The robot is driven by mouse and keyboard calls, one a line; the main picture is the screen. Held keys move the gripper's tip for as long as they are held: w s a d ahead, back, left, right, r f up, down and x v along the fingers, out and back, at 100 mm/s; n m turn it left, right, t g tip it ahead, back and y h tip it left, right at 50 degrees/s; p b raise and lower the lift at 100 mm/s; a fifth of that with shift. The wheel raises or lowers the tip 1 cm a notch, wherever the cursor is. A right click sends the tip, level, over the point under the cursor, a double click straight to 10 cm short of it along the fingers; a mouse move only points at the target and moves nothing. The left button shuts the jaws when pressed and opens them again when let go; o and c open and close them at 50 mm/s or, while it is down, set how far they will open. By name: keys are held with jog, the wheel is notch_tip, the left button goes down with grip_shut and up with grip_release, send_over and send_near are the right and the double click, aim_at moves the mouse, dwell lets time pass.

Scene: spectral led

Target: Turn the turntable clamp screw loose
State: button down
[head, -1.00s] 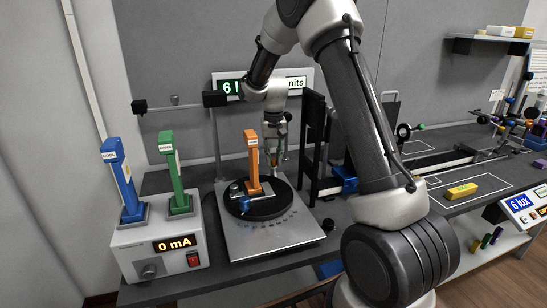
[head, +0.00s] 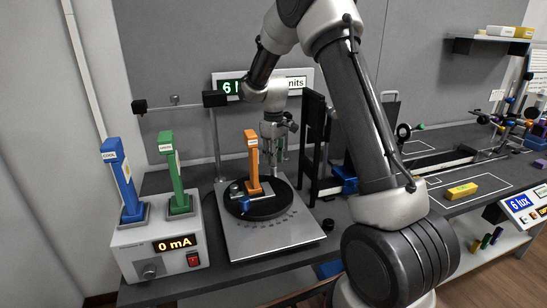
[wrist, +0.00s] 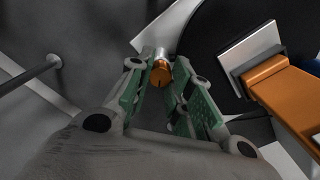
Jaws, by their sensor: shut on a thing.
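The black turntable disc (head: 283,203) sits on a grey base plate (head: 275,238), with an orange lamp stick (head: 252,160) upright in a blue clamp near its middle. In the wrist view the clamp screw (wrist: 161,73) shows a round orange-brown end on a silver shank, beside the disc's edge. My gripper (head: 276,172) points down at the back right of the turntable. In the wrist view its green-padded fingers (wrist: 158,78) are shut on the screw's end, one on each side. In the head view the screw is hidden by my gripper.
A power box (head: 160,245) reading 0 mA, with blue (head: 128,185) and green (head: 175,175) sticks, stands at the left. A black upright frame (head: 314,145) stands close to the right of my gripper. A yellow block (head: 462,190) lies on the right bench.

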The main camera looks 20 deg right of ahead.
jog(key=shift+n, duration=0.4)
jog(key=c, duration=1.3)
grip_release()
jog(key=shift+o, duration=0.2)
notch_tip(320, 180, up, 12)
